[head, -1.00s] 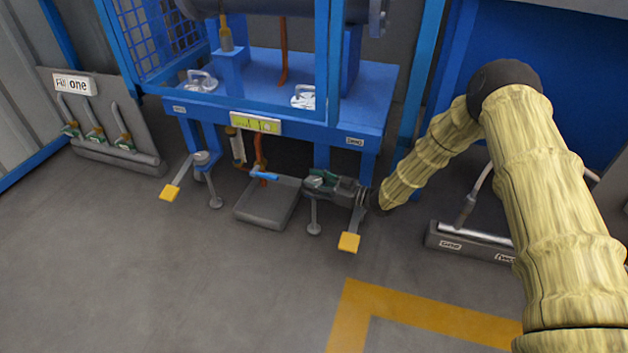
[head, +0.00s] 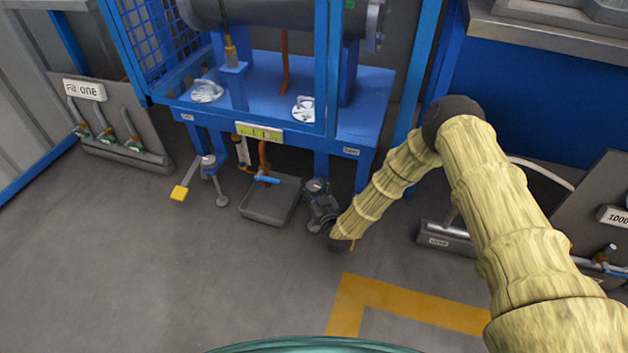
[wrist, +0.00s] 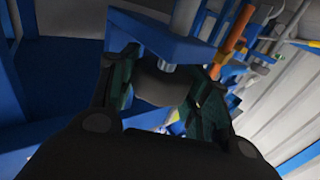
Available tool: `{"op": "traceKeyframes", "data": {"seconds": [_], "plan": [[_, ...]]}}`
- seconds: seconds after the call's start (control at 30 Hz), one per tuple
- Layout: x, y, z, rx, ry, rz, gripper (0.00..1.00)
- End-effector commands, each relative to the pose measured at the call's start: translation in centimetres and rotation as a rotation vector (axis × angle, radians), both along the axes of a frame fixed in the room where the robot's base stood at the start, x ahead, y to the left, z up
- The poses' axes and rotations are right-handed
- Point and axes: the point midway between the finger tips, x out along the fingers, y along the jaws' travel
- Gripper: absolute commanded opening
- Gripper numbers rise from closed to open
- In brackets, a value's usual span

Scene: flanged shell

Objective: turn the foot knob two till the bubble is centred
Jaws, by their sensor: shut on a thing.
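My gripper (head: 318,190) is low at the right front foot of the blue frame, under the small label plate on that side. In the wrist view, its two dark green pads close on the sides of a grey rounded knob (wrist: 160,88), foot knob two, below a metal stem and blue bracket. In the head view the gripper mostly hides this knob. The yellow-green level vial (head: 259,132) is on the frame's front edge; its bubble is too small to make out. The other foot knob (head: 208,161) is at the left front leg, apart from my gripper.
A grey tray (head: 270,215) lies on the floor just left of my gripper, under a blue-handled valve (head: 267,180). A yellow-tipped lever (head: 180,193) sticks out by the left foot. A low grey block (head: 445,238) stands to the right. The floor in front is clear.

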Motion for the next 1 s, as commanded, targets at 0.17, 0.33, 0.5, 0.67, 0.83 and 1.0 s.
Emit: {"op": "traceKeyframes", "data": {"seconds": [0.17,0.33,0.5,0.67,0.83,1.0], "plan": [[-0.11,0.14,0.31,0.0,0.001,-0.157,0.24],[-0.07,0.14,0.23,0.001,-0.001,-0.283,0.24],[-0.03,0.12,0.15,0.001,0.0,-0.377,0.24],[0.01,0.01,0.07,0.002,-0.001,-0.434,0.24],[0.01,0.0,0.0,0.0,0.0,-0.463,0.24],[0.04,-0.01,0.0,0.001,-0.001,-0.47,0.24]]}}
